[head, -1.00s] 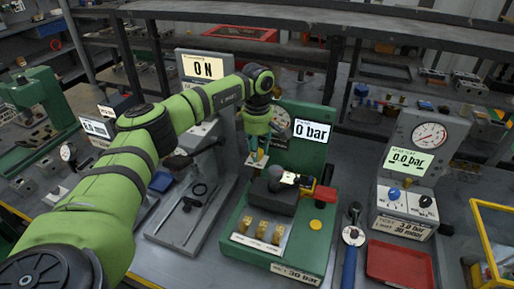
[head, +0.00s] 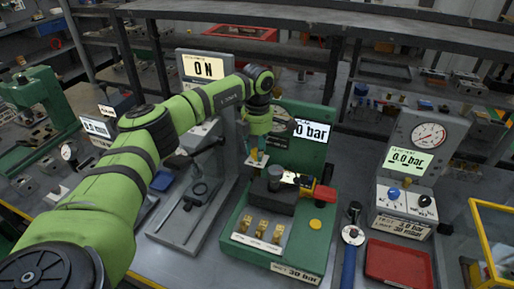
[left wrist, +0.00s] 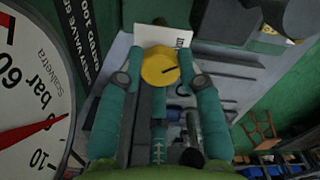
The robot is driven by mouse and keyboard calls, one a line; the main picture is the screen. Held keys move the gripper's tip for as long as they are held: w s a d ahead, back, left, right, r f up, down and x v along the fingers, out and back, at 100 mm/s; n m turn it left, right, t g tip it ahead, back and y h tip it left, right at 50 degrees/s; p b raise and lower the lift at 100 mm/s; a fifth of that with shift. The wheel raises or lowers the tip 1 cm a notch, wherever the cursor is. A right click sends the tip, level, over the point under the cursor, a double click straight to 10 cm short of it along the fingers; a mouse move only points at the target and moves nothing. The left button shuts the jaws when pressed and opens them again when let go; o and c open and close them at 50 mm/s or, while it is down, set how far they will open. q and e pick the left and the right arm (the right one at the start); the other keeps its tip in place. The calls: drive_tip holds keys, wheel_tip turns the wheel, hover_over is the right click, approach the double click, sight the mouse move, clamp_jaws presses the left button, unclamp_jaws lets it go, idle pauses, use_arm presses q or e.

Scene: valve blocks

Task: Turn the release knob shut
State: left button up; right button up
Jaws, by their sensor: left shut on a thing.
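The release knob (left wrist: 160,66) is a round yellow knob with a dark line on its face, seen in the left wrist view. My left gripper (left wrist: 162,78) is shut on it, with one teal finger on each side. In the head view my left gripper (head: 257,162) points down behind the dark valve block on the green test stand (head: 235,262), and the knob is mostly hidden there. The stand's display (head: 313,131) reads 0 bar. Its dial gauge (left wrist: 30,90) shows large in the left wrist view, with a red needle. My right gripper is in neither view.
A dark valve block (head: 272,198) with a grey top and a red-and-black fitting sits on the stand. Brass fittings (head: 262,228) stand in front. A red tray (head: 388,262), a blue-handled tool (head: 349,265) and a grey gauge tester (head: 420,160) are to the right.

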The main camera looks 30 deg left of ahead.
use_arm(q)
drive_tip(key=shift+d, duration=0.1)
drive_tip(key=o, duration=1.1)
drive_tip(key=shift+o, duration=0.2)
wheel_tip(320, 180, up, 12)
drive_tip(key=shift+r, duration=0.1)
